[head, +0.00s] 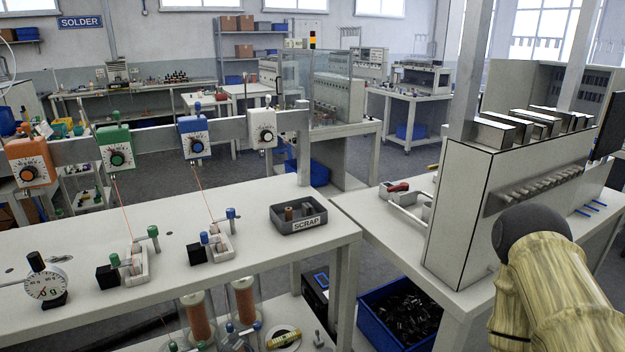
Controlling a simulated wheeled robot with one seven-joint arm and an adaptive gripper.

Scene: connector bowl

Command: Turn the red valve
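I cannot make out a red valve in the head view. The nearest red thing is a small red-and-dark handled item (396,187) lying on the right-hand table, and it is too small to tell what it is. A part of my own arm, yellowish with a dark rounded end, shows at the lower right in front of the white machine. No gripper fingers show, so my gripper is out of view.
A white bench (130,235) at left carries a grey SCRAP tray (316,222) and a dial gauge (46,284). Orange (28,161), green (115,147), blue (194,135) and white (262,128) knob boxes hang above. A tall white machine (468,215) stands right; a blue bin (366,329) sits below.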

